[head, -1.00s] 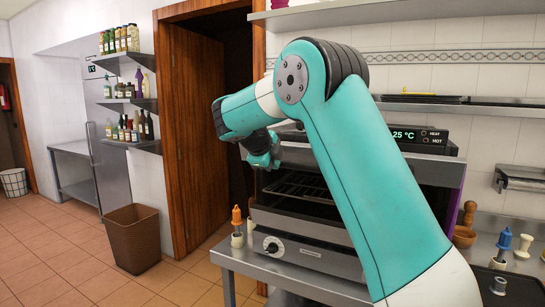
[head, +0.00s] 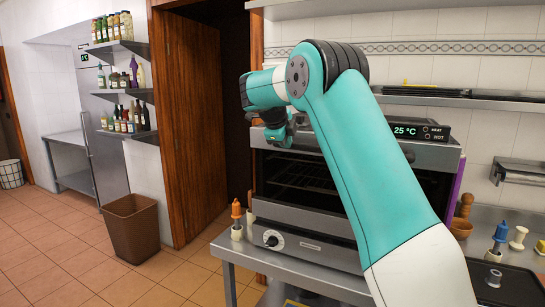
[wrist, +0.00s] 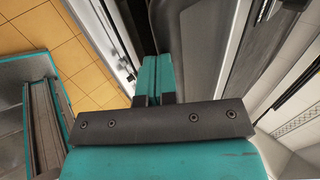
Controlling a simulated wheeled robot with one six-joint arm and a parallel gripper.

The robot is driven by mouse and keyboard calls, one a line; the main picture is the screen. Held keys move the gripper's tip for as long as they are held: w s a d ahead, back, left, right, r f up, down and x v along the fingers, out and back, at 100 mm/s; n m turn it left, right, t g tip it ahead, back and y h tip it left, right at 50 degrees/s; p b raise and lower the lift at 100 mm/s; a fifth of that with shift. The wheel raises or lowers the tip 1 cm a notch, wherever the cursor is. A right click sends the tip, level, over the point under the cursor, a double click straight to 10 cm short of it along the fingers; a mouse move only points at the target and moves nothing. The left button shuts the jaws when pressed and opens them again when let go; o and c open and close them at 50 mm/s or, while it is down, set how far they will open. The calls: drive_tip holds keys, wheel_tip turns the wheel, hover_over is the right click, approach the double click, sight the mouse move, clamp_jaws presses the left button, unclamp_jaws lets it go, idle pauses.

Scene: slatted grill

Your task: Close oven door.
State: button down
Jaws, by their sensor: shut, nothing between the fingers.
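The oven (head: 315,222) stands on a steel counter, with a knob at its lower left front and a lit display at its top right. A grey band (head: 432,156) runs below the display. A rack shows in the dark interior (head: 300,172); I cannot tell the door's exact angle, since my arm covers much of the front. My gripper (head: 284,142) is shut and empty at the oven's upper left front. In the wrist view, my gripper's teal fingers (wrist: 160,78) are together beside the oven's dark front (wrist: 203,45). I cannot tell whether they touch it.
The counter's front edge (head: 300,283) runs below the oven. An orange-topped bottle (head: 236,215) stands left of it. Several small utensils are at the right. A brown bin (head: 132,230) stands on the tiled floor, which has free room around it.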

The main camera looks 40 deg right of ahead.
drive_tip(key=shift+a+f, duration=0.1)
drive_tip(key=shift+a, duration=0.05)
drive_tip(key=b+v, duration=0.1)
drive_tip(key=v, duration=1.2)
drive_tip(key=shift+s+a+f+b, duration=0.35)
drive_tip(key=shift+a+b, duration=0.05)
